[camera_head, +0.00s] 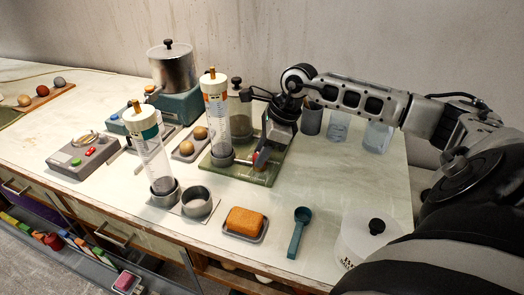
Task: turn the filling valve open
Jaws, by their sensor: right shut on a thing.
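A clear graduated column (218,120) with an orange-banded white cap stands upright on a green tray (240,174). My right gripper (260,158) reaches down from the right to the low right side of this column. It is shut on a small part there, where a bit of red shows; I take this part to be the filling valve. The fingers hide most of the valve, so its turn position cannot be told. My left gripper is not in view.
A second column (150,152) with a green-banded cap stands at left, beside a metal cup (197,202). Glass jars stand behind my gripper. The tabletop right of the tray is clear.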

